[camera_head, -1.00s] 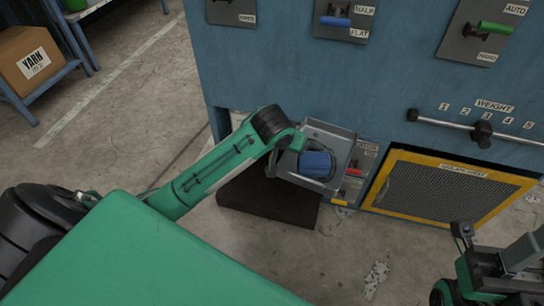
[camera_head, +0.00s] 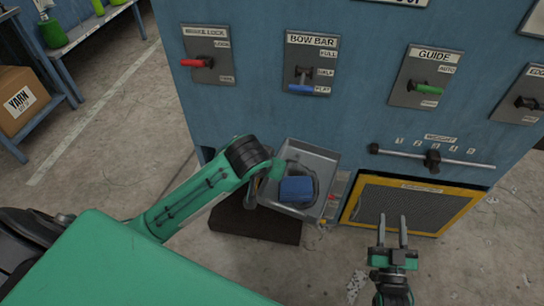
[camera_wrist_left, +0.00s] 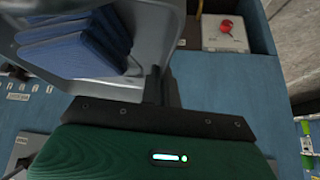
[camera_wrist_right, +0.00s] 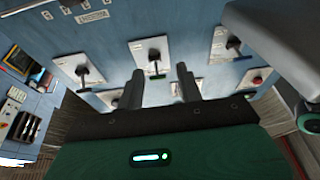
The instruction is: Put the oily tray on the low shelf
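The oily tray is a grey metal tray (camera_head: 322,163) with a blue folded cloth or pad (camera_head: 297,189) in it. It is held tilted in front of the blue machine, above a dark brown block on the floor. My left gripper (camera_head: 262,182) is at the tray's left side; in the left wrist view its fingers (camera_wrist_left: 160,85) look closed on the wall of the tray (camera_wrist_left: 110,88). My right gripper (camera_head: 392,232) is open and empty, in front of the yellow-framed mesh guard. A blue rack at far left has a low shelf (camera_head: 45,125) bearing a YARN carton.
The blue machine (camera_head: 250,110) fills the back, with a red lever (camera_head: 196,63), blue lever (camera_head: 302,88), green lever (camera_head: 430,89) and weight bar (camera_head: 385,152). The dark brown block (camera_head: 240,222) lies at its foot. Bare floor (camera_head: 110,165) lies between the machine and the rack.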

